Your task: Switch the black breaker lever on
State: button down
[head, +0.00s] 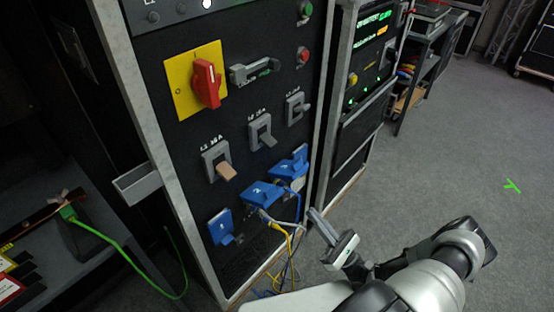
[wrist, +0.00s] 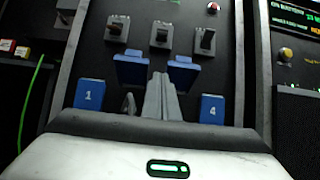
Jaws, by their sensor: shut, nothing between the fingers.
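Three breakers sit in a row on the dark panel. The right one carries the black lever (head: 300,107), which shows darkest in the wrist view (wrist: 206,40); whether it is up or down is hard to tell. The middle breaker has a grey lever (head: 266,138) and the left one a tan lever (head: 227,172), both pointing down in the head view. My gripper (head: 316,213) is shut and empty, in front of the panel and below the breakers. In the wrist view its fingers (wrist: 162,92) point up at the panel, apart from the black lever.
Blue socket covers (head: 221,228) lie below the breakers, two of them raised (wrist: 131,70). Yellow and blue cables (head: 277,240) hang near my gripper. A red rotary switch (head: 206,84) and grey handle (head: 255,70) are above. Floor at right is clear.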

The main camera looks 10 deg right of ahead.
dwell(0.3)
jog(key=p, duration=0.2)
send_near(268, 140)
jog(key=w+a+f, duration=0.2)
jog(key=w+a, duration=0.2)
jog(key=w, duration=0.2)
jog(key=shift+s+d+r, duration=0.25)
jog(key=shift+r, duration=0.3)
jog(key=shift+s+d+r, duration=0.2)
jog(key=shift+s+r, duration=0.05)
jog(key=shift+r, duration=0.25)
jog(key=shift+s+d+r, duration=0.25)
jog(key=shift+r, duration=0.3)
jog(key=shift+r, duration=0.1)
